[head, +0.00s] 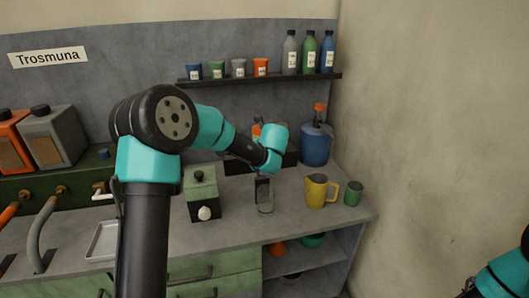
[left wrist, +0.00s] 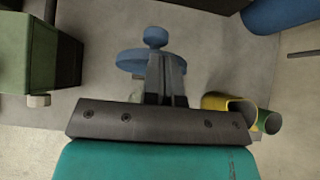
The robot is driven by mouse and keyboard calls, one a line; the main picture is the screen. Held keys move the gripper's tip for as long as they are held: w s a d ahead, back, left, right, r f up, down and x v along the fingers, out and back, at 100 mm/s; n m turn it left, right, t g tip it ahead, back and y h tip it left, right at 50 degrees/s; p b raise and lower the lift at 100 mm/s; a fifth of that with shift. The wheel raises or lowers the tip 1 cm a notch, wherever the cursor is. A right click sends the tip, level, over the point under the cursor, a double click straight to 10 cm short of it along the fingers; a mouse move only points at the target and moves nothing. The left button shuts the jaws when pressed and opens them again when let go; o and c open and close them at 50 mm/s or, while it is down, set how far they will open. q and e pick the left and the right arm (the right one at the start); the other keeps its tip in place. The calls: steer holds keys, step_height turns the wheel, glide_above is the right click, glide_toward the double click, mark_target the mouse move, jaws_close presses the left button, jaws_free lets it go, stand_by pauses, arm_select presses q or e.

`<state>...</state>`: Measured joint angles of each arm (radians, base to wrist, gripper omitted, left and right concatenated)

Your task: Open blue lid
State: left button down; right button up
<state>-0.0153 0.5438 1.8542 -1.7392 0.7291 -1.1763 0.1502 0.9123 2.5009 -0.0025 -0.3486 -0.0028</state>
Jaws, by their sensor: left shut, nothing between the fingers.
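The blue lid (left wrist: 135,58), a round disc with a round knob (left wrist: 155,37) on top, shows in the left wrist view just beyond my left fingers. My left gripper (left wrist: 166,68) is shut and empty, and its fingers overlap the right part of the lid in that view. I cannot tell whether they touch it. In the head view the left gripper (head: 262,186) points down at a clear glass container (head: 266,207) on the counter. The lid is not discernible there. Part of my right arm shows at the lower right edge; its gripper is not clearly visible.
A yellow mug (head: 317,191) and a green cup (head: 353,194) stand right of the glass. A green box-shaped device (head: 201,190) stands left. A blue jug (head: 316,146) is behind. A shelf (head: 260,79) above holds cups and bottles. Bare counter lies in front.

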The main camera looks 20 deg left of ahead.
arm_select(q)
steer(key=v, duration=1.7)
steer(key=shift+s, duration=0.25)
steer(key=shift+d+r, duration=0.1)
steer(key=s+d+f+n+g+h, duration=0.1)
steer(key=s+f+n+g+h, duration=0.15)
steer(key=f, duration=0.75)
steer(key=s+d+f+n+g+h, duration=0.1)
steer(key=s+f+n+g+h, duration=0.2)
steer(key=f, duration=0.7)
steer(key=s+d+f+n+g+h, duration=0.1)
steer(key=s+d+f+n, duration=0.3)
steer(key=f, duration=0.6)
steer(key=s+a+f+n+h, duration=0.3)
steer(key=s+f+n, duration=1.5)
steer(key=n, duration=0.3)
steer(key=shift+f, duration=0.5)
